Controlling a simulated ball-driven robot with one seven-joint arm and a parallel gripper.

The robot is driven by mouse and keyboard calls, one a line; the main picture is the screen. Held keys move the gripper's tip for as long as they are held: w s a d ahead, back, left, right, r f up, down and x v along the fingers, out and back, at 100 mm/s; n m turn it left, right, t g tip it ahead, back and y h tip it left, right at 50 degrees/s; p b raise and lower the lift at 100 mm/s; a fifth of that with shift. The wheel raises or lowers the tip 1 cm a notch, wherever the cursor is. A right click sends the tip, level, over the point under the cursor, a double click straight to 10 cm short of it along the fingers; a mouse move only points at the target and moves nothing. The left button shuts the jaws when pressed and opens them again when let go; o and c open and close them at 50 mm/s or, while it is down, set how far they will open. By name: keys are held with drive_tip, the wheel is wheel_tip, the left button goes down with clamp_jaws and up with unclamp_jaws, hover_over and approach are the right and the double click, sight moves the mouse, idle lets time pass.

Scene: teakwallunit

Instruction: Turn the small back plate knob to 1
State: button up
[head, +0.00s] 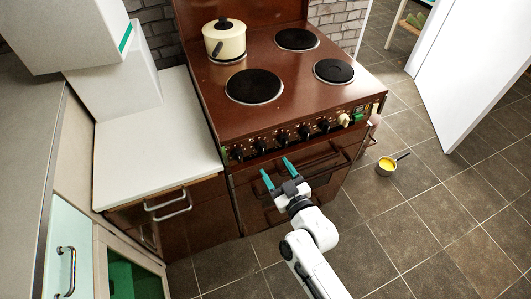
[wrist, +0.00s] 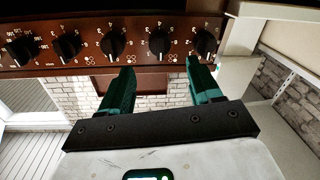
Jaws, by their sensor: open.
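A row of dark knobs runs along the front panel of the brown stove (head: 215,100). One of them is the middle knob (head: 282,137). In the wrist view several knobs show numbers around them, including one (wrist: 158,43) and the rightmost (wrist: 205,40). I cannot tell for sure which belongs to the small back plate; their settings are too small to read. A bare plate (head: 297,39) lies at the back right of the stove top. My gripper (head: 278,170) is open and empty, its teal fingers apart, in front of and below the panel. In the wrist view its fingertips (wrist: 160,68) appear just below the knobs.
A cream pot (head: 224,40) stands on the back left of the stove. Oven handles stick out below. A saucepan with yellow contents (head: 386,166) is on the floor at right.

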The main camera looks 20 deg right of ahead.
sight(264, 151)
drive_tip(key=w, duration=0.7)
drive_tip(key=shift+w+a, duration=0.2)
drive_tip(key=shift+a, duration=0.05)
drive_tip(key=c, duration=1)
